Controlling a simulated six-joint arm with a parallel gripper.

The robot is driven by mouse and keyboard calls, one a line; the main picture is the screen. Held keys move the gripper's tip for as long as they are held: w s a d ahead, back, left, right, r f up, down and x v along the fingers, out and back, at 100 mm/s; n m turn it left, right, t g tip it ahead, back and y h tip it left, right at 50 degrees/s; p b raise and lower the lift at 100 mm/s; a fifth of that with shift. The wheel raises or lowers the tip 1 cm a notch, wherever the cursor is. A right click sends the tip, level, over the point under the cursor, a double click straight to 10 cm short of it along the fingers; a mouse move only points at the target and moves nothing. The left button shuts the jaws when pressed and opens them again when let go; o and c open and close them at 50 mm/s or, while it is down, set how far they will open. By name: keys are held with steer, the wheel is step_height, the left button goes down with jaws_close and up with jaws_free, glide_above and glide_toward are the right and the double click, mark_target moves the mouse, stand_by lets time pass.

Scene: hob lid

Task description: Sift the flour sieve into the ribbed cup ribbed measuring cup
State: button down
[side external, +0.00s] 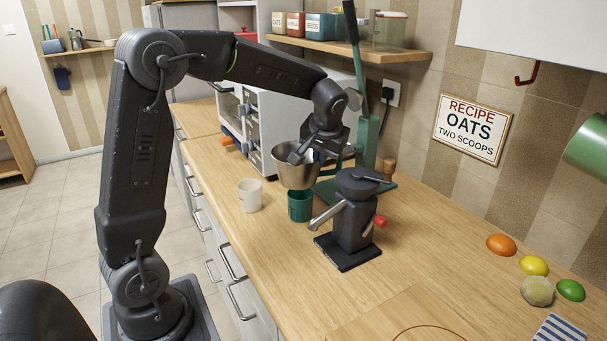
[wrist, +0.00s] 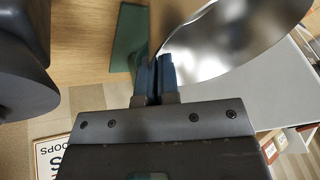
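The flour sieve (side external: 296,170) is a shiny metal bowl, held level-looking above the counter; it also shows in the wrist view (wrist: 235,42). My gripper (side external: 306,150) is shut on its rim, with the blue fingers (wrist: 158,75) close together at the metal edge. A dark green cup (side external: 300,207) stands upright on the counter just below the sieve, and its top is partly hidden. A white cup (side external: 250,196) stands to its left. Ribs are too small to tell surely on either cup. The sieve's contents and the inside of the green cup are hidden.
A black hand grinder (side external: 352,220) stands close to the right of the green cup. A green lever press (side external: 368,140) stands behind, next to the white oven (side external: 262,115). Fruits (side external: 533,266) lie at the right. The front middle of the counter is clear.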

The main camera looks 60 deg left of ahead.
steer(key=shift+d, duration=0.5)
steer(key=shift+r, duration=0.1)
steer(key=shift+r, duration=2.45)
